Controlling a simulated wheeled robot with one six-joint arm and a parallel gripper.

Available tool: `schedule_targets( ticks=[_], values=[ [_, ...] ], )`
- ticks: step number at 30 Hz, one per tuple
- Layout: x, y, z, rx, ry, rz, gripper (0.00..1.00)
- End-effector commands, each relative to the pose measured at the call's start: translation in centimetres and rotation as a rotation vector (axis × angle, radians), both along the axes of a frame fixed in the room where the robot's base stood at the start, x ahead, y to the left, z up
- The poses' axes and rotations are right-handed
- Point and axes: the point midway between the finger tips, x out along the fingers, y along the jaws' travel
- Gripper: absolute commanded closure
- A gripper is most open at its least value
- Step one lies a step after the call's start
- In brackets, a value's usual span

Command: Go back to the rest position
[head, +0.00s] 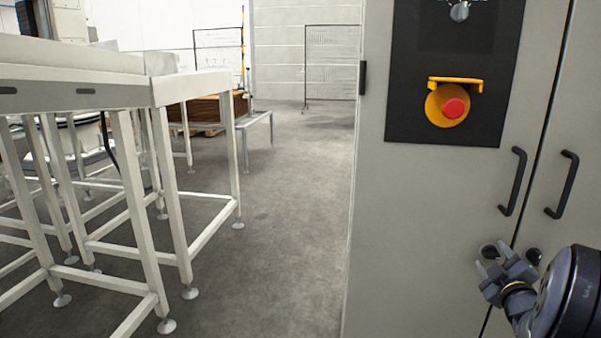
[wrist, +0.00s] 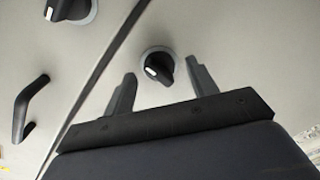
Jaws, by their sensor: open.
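My gripper (head: 492,272) is at the lower right of the head view, in front of the grey cabinet (head: 440,215). In the wrist view its two fingers (wrist: 163,88) are apart, with a black rotary knob (wrist: 159,66) with a white mark showing between and beyond them. I cannot tell whether the fingers touch the knob. A second black knob (wrist: 70,9) is at the top left of the wrist view. In the head view the knobs are partly hidden by my gripper.
The cabinet has black door handles (head: 513,181) and a red emergency button (head: 453,108) on a yellow base under a yellow guard. A white conveyor frame (head: 190,88) stands on the left. Clear concrete floor (head: 285,215) lies between it and the cabinet. Wire fencing (head: 331,62) stands behind.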

Motion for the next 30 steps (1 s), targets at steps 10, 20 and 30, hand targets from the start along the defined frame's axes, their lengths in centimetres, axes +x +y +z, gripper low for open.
schedule_targets(
  ticks=[10, 20, 30],
  values=[
    [0.0, 0.1, -0.3, -0.311, 0.073, 0.0, 0.45],
    [-0.6, 0.1, 0.0, -0.557, 0.136, -0.002, 0.45],
    [-2.9, 0.7, -0.1, -0.552, 0.133, 0.0, 0.45]
  ],
)
